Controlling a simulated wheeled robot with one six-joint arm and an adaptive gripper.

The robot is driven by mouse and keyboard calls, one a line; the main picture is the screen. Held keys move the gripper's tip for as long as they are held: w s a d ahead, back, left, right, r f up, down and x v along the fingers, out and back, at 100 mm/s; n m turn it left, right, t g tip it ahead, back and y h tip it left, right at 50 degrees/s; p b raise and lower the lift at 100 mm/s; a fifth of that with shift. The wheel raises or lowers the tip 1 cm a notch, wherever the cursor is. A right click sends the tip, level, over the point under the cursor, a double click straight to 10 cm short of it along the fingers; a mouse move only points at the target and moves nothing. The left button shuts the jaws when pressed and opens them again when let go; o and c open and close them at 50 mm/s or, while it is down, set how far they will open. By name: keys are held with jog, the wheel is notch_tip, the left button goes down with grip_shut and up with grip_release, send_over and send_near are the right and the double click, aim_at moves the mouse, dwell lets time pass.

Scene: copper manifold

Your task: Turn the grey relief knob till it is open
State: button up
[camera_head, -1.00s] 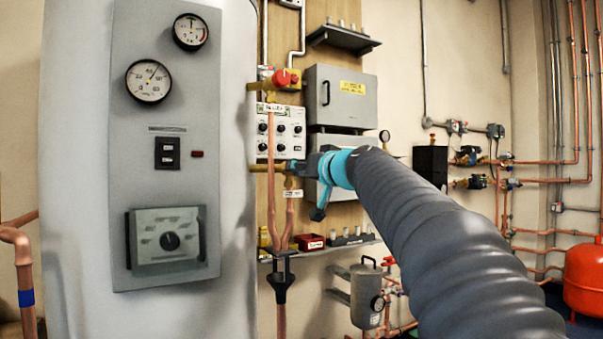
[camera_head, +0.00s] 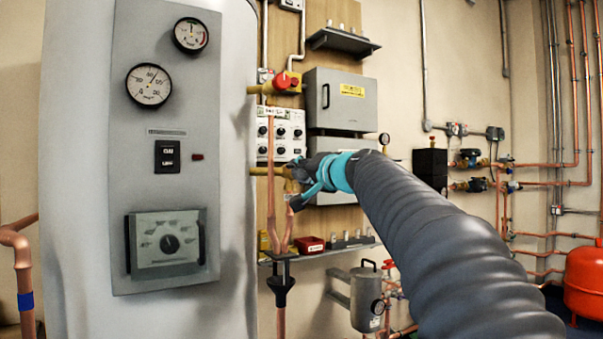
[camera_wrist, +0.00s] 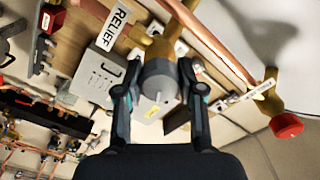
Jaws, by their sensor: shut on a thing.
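The grey relief knob (camera_wrist: 158,82) sits on a brass valve body (camera_wrist: 160,45) in the wrist view, with a pale line on its face. My gripper (camera_wrist: 157,88) has one finger on each side of the knob and is shut on it. A white tag reading RELIEF (camera_wrist: 116,27) lies beside the valve. In the head view my gripper (camera_head: 295,175) is at the brass fitting on the right side of the tank, and it hides the knob there.
A red knob (camera_wrist: 286,125) on another brass valve shows in the wrist view; it is above my gripper in the head view (camera_head: 282,81). Copper pipes (camera_head: 271,190) run close by. A grey box (camera_head: 340,98) and a white control panel (camera_head: 283,135) are on the wall behind.

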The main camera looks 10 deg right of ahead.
dwell(0.3)
jog(key=o, duration=1.2)
jog(key=shift+c, duration=0.2)
jog(key=v, duration=1.2)
